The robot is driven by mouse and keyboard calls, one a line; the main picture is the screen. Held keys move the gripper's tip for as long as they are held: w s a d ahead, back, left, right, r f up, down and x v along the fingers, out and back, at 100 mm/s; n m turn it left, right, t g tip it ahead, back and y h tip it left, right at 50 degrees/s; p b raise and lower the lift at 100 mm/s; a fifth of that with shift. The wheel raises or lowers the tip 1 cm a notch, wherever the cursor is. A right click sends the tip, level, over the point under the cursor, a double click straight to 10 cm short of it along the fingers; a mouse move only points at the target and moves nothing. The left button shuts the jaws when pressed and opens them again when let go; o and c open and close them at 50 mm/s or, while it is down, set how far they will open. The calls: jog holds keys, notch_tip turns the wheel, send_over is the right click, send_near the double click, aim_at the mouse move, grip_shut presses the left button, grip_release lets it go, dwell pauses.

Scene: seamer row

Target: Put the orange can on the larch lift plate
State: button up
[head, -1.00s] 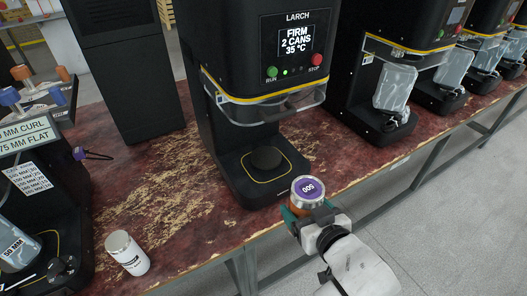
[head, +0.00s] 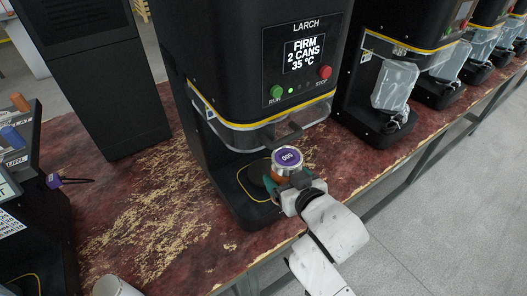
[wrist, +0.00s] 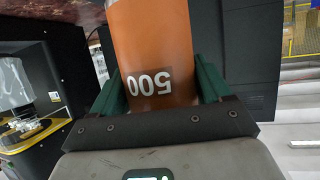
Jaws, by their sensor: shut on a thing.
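The orange can (head: 283,170) has a silver rim and a purple lid label reading 500. My gripper (head: 287,183) is shut on it, and the can looks upright. In the wrist view the orange can (wrist: 152,50) fills the space between the green fingers of my gripper (wrist: 158,88). The larch machine (head: 262,60) stands behind, its screen reading FIRM, 2 CANS, 35 °C. Its round black lift plate (head: 258,178) sits inside a yellow outline on the base, partly hidden by the can. The can is at the front right of the plate; I cannot tell its height above it.

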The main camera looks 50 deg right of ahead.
jog(key=shift+w+r+p+x, duration=0.1)
jog(key=shift+r+p+x, duration=0.25)
jog(key=shift+x, duration=1.85)
jog(key=shift+w+r+p+x, duration=0.1)
jog(key=shift+r+p+x, duration=0.2)
jog(key=shift+x, duration=1.9)
jog(key=shift+w+r+p+x, duration=0.15)
jog(key=shift+r+p+x, duration=0.15)
jog(key=shift+x, duration=1.85)
jog(key=shift+d+f, duration=0.1)
jog(key=shift+d, duration=0.1)
jog(key=shift+f, duration=0.1)
jog(key=o, duration=1.6)
